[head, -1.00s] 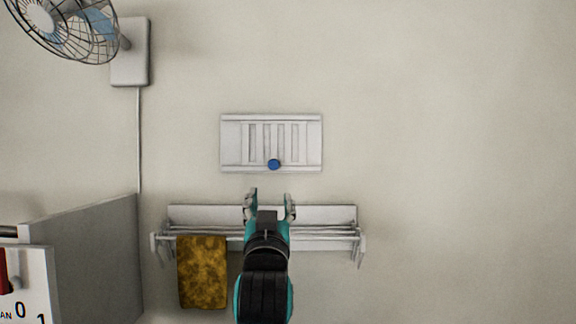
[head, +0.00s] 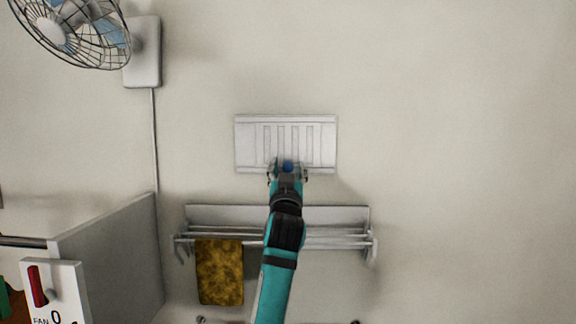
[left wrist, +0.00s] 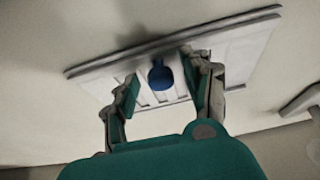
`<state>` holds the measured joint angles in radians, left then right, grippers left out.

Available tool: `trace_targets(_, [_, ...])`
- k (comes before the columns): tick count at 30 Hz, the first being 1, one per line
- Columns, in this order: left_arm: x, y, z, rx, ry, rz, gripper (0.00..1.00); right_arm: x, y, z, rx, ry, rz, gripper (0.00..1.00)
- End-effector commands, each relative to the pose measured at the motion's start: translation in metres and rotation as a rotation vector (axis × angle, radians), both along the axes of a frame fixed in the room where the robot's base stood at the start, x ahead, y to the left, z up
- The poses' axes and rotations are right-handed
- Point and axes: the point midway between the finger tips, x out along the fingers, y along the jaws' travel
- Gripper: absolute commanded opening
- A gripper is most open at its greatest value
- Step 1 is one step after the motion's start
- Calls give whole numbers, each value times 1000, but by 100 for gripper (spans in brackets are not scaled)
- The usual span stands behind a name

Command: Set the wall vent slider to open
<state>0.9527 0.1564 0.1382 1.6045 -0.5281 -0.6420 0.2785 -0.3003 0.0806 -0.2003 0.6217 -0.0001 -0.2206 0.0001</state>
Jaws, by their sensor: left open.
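The wall vent (head: 248,142) is a pale grey rectangular plate with upright slats on the wall. Its slider has a round blue knob (head: 288,166) near the middle of the lower edge. My left gripper (head: 287,172) is open, with its fingers on either side of the knob. In the left wrist view the blue knob (left wrist: 161,74) sits between the spread fingers of the gripper (left wrist: 164,90), in front of the slatted vent plate (left wrist: 100,76). I cannot tell whether a finger touches the knob. My right gripper does not show.
A towel rack (head: 335,216) with a brown-yellow towel (head: 219,272) is below the vent, behind my left arm. A fan (head: 72,32) hangs at upper left. A grey partition (head: 115,255) and a fan switch panel (head: 58,295) stand at lower left. The wall at right is bare.

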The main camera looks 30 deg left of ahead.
Motion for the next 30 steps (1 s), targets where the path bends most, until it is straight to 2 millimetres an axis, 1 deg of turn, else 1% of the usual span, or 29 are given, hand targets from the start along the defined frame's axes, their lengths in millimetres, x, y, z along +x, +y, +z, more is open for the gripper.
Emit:
trace_targets(3, [0,1,0,0,0,1,49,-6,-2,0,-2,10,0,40])
trace_targets(7, [0,0,0,-1,0,0,47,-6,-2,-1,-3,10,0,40])
trace_targets(18, [0,0,0,-1,0,0,0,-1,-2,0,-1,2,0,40])
trace_targets(27, [0,0,-1,-1,0,0,0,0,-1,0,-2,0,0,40])
trace_targets(30, [0,0,-2,-3,-1,-1,0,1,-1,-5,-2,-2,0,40])
